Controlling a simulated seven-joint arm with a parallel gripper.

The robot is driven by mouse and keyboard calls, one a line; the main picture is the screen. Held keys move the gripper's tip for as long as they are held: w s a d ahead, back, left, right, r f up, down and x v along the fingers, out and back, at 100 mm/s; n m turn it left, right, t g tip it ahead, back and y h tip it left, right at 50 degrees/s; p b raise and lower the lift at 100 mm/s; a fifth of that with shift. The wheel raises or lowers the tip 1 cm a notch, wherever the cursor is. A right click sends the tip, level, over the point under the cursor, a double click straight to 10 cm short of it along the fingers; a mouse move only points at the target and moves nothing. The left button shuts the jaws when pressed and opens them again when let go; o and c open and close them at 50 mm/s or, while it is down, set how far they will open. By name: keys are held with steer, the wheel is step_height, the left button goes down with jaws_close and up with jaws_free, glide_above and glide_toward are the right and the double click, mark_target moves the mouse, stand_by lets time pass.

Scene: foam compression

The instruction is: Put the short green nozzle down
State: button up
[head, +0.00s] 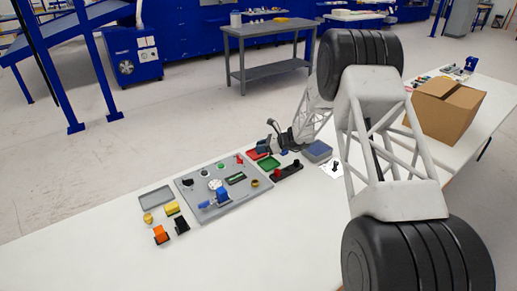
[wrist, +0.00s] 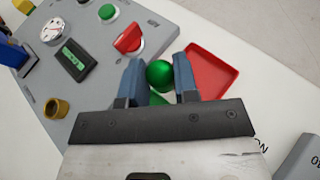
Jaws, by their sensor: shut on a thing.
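The short green nozzle (wrist: 160,74) shows as a round, shiny green top in the wrist view. My gripper (wrist: 159,78) is shut on it, with one blue finger on each side. Its lower part is hidden by the fingers and the gripper body. In the head view my gripper (head: 274,143) is above the table near the small trays, and the nozzle cannot be made out there. A green tray (head: 270,163) lies close below the gripper. Only slivers of green show under the fingers in the wrist view, so I cannot tell the nozzle's height above it.
A red tray (wrist: 214,72) lies just right of the fingers. The grey panel (head: 204,217) with knobs, a gauge and a display is to the left. A black holder (head: 287,171) and a blue-grey bin (head: 318,150) stand nearby.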

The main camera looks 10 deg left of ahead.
steer(key=shift+w+a+f, duration=0.1)
steer(key=shift+w+a, duration=0.2)
steer(key=shift+w, duration=0.5)
steer(key=shift+w+a+f, duration=0.1)
steer(key=shift+w+a, duration=0.15)
steer(key=shift+w, duration=0.55)
steer(key=shift+w+a, duration=0.3)
steer(key=shift+w, duration=0.5)
steer(key=shift+f, duration=1.8)
steer(key=shift+f, duration=0.35)
